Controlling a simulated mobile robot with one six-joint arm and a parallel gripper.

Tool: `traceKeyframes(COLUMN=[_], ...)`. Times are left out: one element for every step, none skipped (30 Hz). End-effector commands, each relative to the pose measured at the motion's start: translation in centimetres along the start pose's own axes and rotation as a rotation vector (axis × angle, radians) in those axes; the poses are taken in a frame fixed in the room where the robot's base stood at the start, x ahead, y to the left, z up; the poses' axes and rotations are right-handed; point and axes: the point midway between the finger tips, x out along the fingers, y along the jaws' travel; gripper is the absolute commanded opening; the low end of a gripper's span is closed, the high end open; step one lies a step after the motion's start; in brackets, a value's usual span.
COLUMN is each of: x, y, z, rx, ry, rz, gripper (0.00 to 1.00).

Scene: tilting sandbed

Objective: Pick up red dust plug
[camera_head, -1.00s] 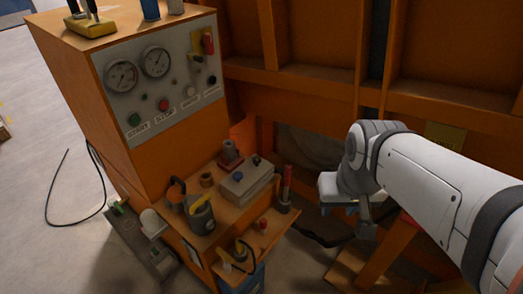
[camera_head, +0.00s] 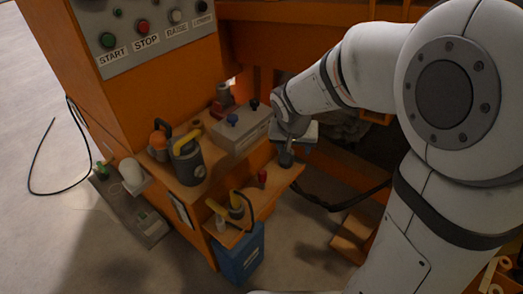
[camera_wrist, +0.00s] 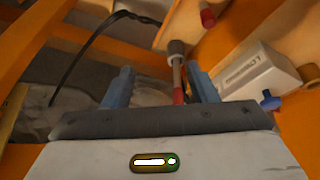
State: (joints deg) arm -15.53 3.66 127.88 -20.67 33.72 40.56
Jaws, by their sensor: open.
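A small red plug (camera_head: 262,177) stands on the lower wooden shelf, just left of my gripper (camera_head: 286,160) in the head view. In the wrist view a red piece that looks like this plug (camera_wrist: 208,18) is at the top, beyond the fingertips. My gripper (camera_wrist: 160,72) is open. Between its fingers, nearer the right one, shows a slim upright piece (camera_wrist: 179,80) with a red end and a grey base. I cannot tell whether the fingers touch it. My gripper hides it in the head view.
A grey box (camera_head: 241,130) with coloured knobs sits close behind my gripper and shows at right in the wrist view (camera_wrist: 255,70). A grey jug-like container (camera_head: 187,160) and yellow-handled tool (camera_head: 238,208) stand left. A blue bin (camera_head: 240,255) is below. A black hose (camera_head: 345,203) runs right.

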Motion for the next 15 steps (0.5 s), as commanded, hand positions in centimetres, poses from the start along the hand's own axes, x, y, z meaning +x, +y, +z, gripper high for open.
traceKeyframes(x=[4.6, 6.0, 7.8, 9.1, 10.2, 11.6, 12.5, 13.3, 14.1, 14.6, 15.0, 15.5, 15.8, 16.1, 16.4], y=[-1.9, -2.9, -4.1, -5.0, -5.8, -6.8, -7.4, -8.0, -8.7, -9.2, -9.5, -9.8, -10.1, -10.2, -10.3], z=[0.7, 0.7, 0.7, 0.7, 0.8, 0.9, 0.9, 1.0, 1.1, 1.2, 1.2, 1.2, 1.2, 1.2, 1.2], rx=[-0.002, 0.003, 0.009, 0.013, 0.018, 0.021, 0.025, 0.028, 0.030, 0.033, 0.035, 0.038, 0.039, 0.039, 0.040], ry=[0.004, 0.011, 0.018, 0.024, 0.028, 0.033, 0.037, 0.039, 0.043, 0.045, 0.047, 0.048, 0.049, 0.050, 0.050], rz=[-0.002, -0.007, -0.011, -0.016, -0.019, -0.025, -0.029, -0.033, -0.038, -0.041, -0.043, -0.046, -0.047, -0.049, -0.050], gripper=[0.52, 0.52, 0.52, 0.52, 0.52, 0.52, 0.52, 0.52, 0.52, 0.52, 0.52, 0.52, 0.52, 0.52, 0.52])
